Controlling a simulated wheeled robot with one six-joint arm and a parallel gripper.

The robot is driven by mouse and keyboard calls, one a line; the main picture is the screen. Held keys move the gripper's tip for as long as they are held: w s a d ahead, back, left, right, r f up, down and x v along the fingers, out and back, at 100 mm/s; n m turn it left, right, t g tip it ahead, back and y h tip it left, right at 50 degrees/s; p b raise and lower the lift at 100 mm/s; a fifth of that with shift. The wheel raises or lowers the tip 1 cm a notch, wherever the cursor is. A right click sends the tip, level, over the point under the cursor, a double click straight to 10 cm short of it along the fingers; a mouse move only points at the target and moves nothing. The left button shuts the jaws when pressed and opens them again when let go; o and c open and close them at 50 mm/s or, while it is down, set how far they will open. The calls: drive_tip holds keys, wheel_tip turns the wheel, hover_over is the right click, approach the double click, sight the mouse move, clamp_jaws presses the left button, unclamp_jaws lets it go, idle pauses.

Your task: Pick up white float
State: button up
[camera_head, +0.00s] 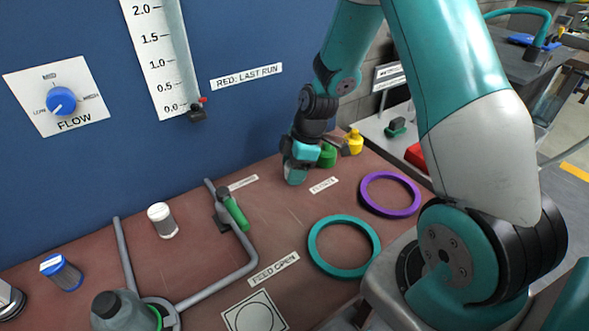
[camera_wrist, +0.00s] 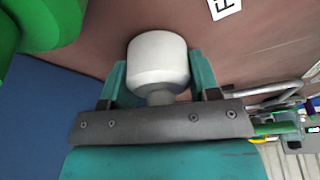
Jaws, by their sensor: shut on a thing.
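The white float (camera_wrist: 157,62) is a rounded white body with a narrower grey neck, seen in the wrist view. It sits between the two teal fingers of my gripper (camera_wrist: 160,85), which is shut on it. In the head view my gripper (camera_head: 296,168) is low over the back of the brown bench, left of a green float (camera_head: 327,155). The white float is hard to make out there, mostly hidden by my gripper. I cannot tell whether it touches the bench.
A yellow float (camera_head: 353,141) stands right of the green one. Purple (camera_head: 390,175) and teal (camera_head: 366,231) rings lie on the bench (camera_head: 285,212). A pipe with a green-handled valve (camera_head: 234,211) and a white-topped cylinder (camera_head: 161,221) are left. A blue panel (camera_head: 240,110) rises behind.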

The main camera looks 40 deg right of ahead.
drive_tip(key=shift+r, duration=0.1)
wheel_tip(320, 180, up, 20)
drive_tip(key=shift+p, duration=0.45)
